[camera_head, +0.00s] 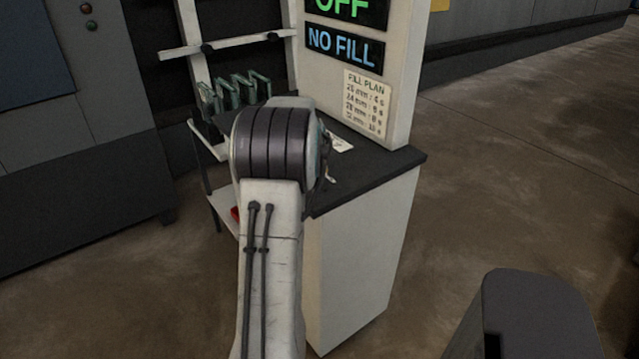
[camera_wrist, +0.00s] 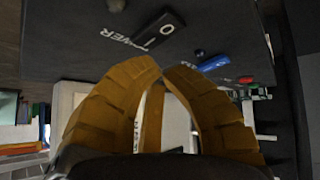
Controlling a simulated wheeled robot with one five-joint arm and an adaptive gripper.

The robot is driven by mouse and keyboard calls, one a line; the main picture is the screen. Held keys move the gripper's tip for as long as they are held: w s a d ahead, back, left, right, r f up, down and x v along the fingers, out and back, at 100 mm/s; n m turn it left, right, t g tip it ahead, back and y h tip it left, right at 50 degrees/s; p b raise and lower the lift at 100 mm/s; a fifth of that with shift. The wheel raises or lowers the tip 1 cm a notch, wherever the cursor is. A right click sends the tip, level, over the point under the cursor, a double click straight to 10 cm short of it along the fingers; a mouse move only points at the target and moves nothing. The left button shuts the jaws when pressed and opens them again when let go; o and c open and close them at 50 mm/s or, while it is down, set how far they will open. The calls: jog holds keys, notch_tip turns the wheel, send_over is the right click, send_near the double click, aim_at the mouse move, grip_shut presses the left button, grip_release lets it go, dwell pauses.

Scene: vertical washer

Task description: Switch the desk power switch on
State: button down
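The power switch (camera_wrist: 160,31) is a black rocker marked O and I, beside white POWER lettering on a dark surface, at the top of the wrist view. My gripper (camera_wrist: 164,67) has yellow-brown fingers with tips close together just below the switch in the picture. It looks shut with nothing between the tips. I cannot tell whether it touches the surface. In the head view the desk (camera_head: 385,172) has a dark top and white side, and my arm hides the switch and gripper. The upright panel (camera_head: 402,75) shows a green OFF sign (camera_head: 350,8).
A blue NO FILL sign (camera_head: 345,45) and a FILL PLAN notice (camera_head: 366,102) are on the panel. A rack with green items (camera_head: 232,92) stands left of the desk. A blue part (camera_wrist: 213,63) is near the switch.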

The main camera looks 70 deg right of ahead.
jog(key=c, duration=1.9)
grip_release()
grip_shut()
jog(key=shift+f, duration=0.2)
jog(key=shift+s+d+f+b, duration=0.1)
jog(key=shift+f+b, duration=0.15)
jog(key=shift+b, duration=0.2)
jog(key=shift+f+b, duration=0.35)
jog(key=shift+f, duration=0.05)
jog(key=shift+r, duration=0.2)
jog(key=shift+r+p, duration=0.45)
jog(key=shift+r, duration=0.25)
jog(key=shift+r, duration=0.1)
jog(key=shift+w+a+r+p, duration=0.15)
jog(key=shift+r+p, duration=0.2)
jog(key=shift+r, duration=0.45)
jog(key=shift+a+r+p, duration=0.15)
jog(key=shift+r+p, duration=0.2)
jog(key=shift+r, duration=0.4)
jog(key=shift+w+a+r+p, duration=0.15)
jog(key=shift+r+p, duration=0.2)
jog(key=shift+r, duration=0.45)
